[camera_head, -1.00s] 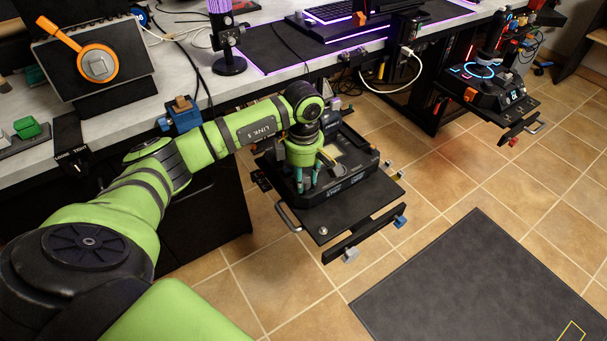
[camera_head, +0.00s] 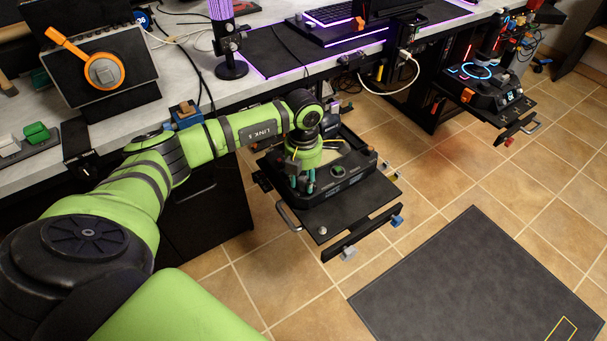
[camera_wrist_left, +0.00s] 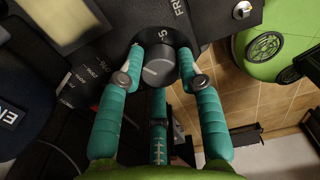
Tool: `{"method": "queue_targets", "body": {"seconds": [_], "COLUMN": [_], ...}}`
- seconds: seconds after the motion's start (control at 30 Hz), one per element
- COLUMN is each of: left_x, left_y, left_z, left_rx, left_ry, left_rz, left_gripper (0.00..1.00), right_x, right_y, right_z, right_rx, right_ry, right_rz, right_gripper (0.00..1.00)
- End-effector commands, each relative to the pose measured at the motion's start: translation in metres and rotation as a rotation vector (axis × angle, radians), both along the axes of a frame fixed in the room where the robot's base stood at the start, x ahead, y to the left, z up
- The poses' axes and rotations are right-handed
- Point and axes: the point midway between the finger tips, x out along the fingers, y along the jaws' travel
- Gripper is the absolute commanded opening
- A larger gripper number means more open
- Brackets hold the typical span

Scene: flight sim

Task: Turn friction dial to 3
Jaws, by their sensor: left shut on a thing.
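The friction dial (camera_wrist_left: 158,72) is a dark round knob with a grey face, on a black panel, in the left wrist view. A white "5" shows just above it, and part of a label starting "FR" shows further up. My left gripper (camera_wrist_left: 161,78) has its teal fingers on both sides of the knob and is shut on it. In the head view my left gripper (camera_head: 302,183) is at the near left side of the black control unit (camera_head: 345,181); the dial is hidden there. I cannot read the dial's pointer. My right gripper is not in view.
The unit sits on a black side tray (camera_head: 360,212) with a handle, below the desk edge. A second tray with a lit joystick base (camera_head: 490,85) is at the far right. A dark mat (camera_head: 480,285) lies on the tiled floor.

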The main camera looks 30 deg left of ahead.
Motion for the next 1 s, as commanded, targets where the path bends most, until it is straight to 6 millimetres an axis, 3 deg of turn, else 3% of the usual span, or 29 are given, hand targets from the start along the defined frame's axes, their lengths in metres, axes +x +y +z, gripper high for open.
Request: {"method": "queue_targets", "body": {"seconds": [0.9,1.0], "left_x": [-0.002,-0.002], "left_y": [-0.001,-0.001], "left_z": [0.000,0.000], "left_rx": [0.001,0.002], "left_ry": [0.006,0.005], "left_rz": [0.821,0.879], "left_gripper": [0.03,0.03], "right_x": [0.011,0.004], "right_y": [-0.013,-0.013], "right_z": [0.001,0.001], "right_rx": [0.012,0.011], "right_ry": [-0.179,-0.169], "right_rz": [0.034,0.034], "right_gripper": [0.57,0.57]}}
